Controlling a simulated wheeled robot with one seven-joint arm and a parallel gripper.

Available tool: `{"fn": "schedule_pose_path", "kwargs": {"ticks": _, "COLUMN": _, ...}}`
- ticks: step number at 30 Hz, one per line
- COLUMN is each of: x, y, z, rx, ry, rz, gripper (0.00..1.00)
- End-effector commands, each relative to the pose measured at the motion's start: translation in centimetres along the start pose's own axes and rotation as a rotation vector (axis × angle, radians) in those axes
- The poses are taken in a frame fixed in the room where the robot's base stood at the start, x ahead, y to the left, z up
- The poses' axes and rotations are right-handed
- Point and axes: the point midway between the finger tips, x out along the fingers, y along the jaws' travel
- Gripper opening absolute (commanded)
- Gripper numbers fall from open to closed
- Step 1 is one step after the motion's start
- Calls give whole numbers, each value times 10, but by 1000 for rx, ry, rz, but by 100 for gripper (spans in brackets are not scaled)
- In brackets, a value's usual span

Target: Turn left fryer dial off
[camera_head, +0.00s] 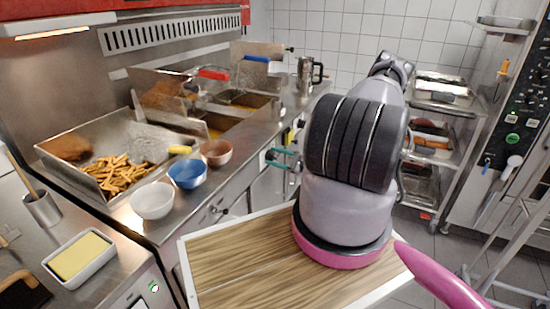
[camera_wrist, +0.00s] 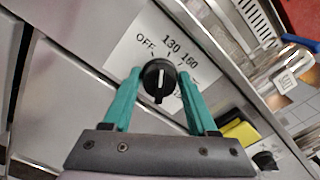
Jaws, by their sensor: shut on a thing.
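In the wrist view the black fryer dial (camera_wrist: 153,84) sits on a pale label (camera_wrist: 125,58) marked OFF, 130 and 160. OFF is up and left of the dial, and the numbers are above and right. In the head view my gripper (camera_head: 284,157) is at the counter front, right of the bowls. I cannot make out the gripped dial there.
A second black dial (camera_wrist: 265,160) and a yellow piece (camera_wrist: 240,131) are to the right in the wrist view. In the head view, white (camera_head: 153,201), blue (camera_head: 187,173) and brown (camera_head: 216,152) bowls line the counter edge. A wheeled rack (camera_head: 436,207) stands right.

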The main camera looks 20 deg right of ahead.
Motion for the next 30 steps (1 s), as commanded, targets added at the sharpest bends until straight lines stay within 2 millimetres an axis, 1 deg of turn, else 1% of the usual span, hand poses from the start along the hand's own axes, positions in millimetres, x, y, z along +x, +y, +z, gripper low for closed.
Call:
{"fn": "schedule_pose_path", "kwargs": {"ticks": 6, "x": -2, "y": 2, "z": -2, "rx": -183, "ry": 5, "rz": 2, "gripper": 3}}
{"fn": "schedule_pose_path", "kwargs": {"ticks": 15, "x": -2, "y": 2, "z": -2, "rx": -359, "ry": 4, "rz": 3, "gripper": 3}}
{"fn": "schedule_pose_path", "kwargs": {"ticks": 21, "x": -2, "y": 3, "z": -2, "rx": -417, "ry": 4, "rz": 4, "gripper": 3}}
{"fn": "schedule_pose_path", "kwargs": {"ticks": 30, "x": -2, "y": 3, "z": -2, "rx": -439, "ry": 4, "rz": 4, "gripper": 3}}
